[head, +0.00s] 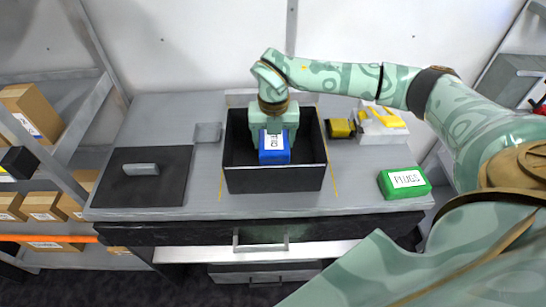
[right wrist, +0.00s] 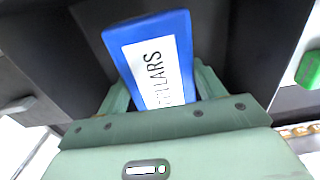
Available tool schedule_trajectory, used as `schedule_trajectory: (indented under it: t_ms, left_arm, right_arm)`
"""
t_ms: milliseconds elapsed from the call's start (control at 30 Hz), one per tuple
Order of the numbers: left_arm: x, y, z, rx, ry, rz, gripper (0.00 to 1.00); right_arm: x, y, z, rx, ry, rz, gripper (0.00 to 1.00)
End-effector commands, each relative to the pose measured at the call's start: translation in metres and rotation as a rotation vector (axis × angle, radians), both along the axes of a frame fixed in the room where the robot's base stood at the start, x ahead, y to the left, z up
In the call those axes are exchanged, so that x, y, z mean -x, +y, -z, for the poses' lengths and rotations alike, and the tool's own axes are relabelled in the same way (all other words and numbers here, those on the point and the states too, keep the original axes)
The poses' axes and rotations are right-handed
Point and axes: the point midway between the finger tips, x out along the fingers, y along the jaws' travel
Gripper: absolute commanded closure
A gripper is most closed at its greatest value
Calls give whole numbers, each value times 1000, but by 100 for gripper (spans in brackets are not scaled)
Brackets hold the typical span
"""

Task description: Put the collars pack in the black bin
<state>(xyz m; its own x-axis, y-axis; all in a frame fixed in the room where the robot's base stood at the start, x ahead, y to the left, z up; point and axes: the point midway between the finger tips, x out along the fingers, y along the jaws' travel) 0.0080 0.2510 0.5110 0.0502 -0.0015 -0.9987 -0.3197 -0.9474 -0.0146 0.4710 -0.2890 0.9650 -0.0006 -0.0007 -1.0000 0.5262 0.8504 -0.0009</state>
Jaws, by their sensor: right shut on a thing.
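The collars pack is a blue block with a white label (head: 274,157). It also shows in the right wrist view (right wrist: 180,30), where part of the word on its label is readable. My right gripper (head: 275,135) is shut on the pack and points down into the black bin (head: 274,181). The pack is within the bin's outline in the head view. Whether it touches the bin floor I cannot tell. The bin's dark walls surround the pack in the right wrist view. My left gripper is not in view.
A green plugs pack (head: 404,183) lies on the grey bench right of the bin. A yellow and black block (head: 340,128) and a white and yellow item (head: 383,123) stand behind it. A black lid with a grey handle (head: 142,177) lies at left. Shelves with boxes stand far left.

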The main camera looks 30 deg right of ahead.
Motion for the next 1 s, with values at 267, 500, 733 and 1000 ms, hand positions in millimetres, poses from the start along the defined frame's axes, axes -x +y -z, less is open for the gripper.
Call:
schedule_trajectory:
  t_ms: [267, 500, 733, 1000]
  left_arm:
    - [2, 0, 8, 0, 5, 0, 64]
    - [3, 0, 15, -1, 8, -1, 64]
    - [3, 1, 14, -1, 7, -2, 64]
    - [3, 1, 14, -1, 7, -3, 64]
  right_arm:
    - [0, 0, 35, 0, 0, -2, 59]
    - [0, 1, 62, -1, -1, -3, 59]
    - [0, 0, 62, 0, -1, -4, 59]
    - [0, 0, 64, 1, -1, -4, 10]
